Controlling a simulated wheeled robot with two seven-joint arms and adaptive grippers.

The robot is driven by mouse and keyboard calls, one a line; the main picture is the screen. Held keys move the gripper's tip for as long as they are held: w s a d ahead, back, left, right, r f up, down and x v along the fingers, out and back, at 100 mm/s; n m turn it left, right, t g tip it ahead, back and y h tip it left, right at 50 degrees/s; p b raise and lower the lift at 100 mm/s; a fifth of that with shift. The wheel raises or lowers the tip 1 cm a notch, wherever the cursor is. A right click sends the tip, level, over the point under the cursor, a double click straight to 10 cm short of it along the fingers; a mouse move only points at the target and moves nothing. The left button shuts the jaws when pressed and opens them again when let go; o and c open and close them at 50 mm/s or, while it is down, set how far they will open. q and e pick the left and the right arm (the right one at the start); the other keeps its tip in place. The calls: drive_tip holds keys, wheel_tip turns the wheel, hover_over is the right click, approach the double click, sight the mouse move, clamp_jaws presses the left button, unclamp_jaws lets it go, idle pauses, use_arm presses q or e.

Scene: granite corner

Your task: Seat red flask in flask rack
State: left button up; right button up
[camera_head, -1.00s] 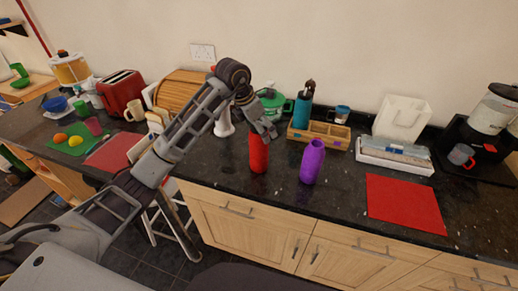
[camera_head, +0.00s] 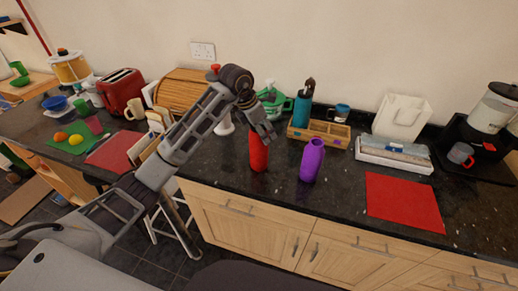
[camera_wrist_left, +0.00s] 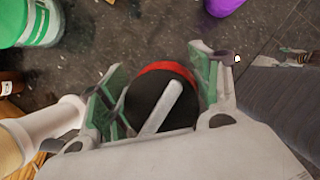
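The red flask (camera_head: 258,158) stands upright on the dark counter, left of the purple flask (camera_head: 312,161). My left gripper (camera_head: 263,138) is at the top of the red flask and hides its lid in the head view. In the left wrist view, the red flask's black lid (camera_wrist_left: 140,112) with a grey loop lies between my two spread fingers, which look close to its sides; contact is not clear. The wooden flask rack (camera_head: 314,142) stands behind the purple flask. A teal flask (camera_head: 302,109) is in its left compartment; the others look empty. My right gripper is out of view.
A green-and-white bottle (camera_head: 272,102) stands behind the gripper. A white funnel-like object (camera_head: 224,125) is left of the red flask. A white tray (camera_head: 394,160) and red mat (camera_head: 404,202) lie to the right. Bare counter lies between the purple flask and the mat.

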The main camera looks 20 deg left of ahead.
use_arm(q)
drive_tip(key=c, duration=0.9)
drive_tip(key=shift+c, duration=0.2)
drive_tip(key=shift+r, duration=0.1)
drive_tip(key=shift+r+b, duration=0.7)
drive_tip(key=shift+r, duration=4.2)
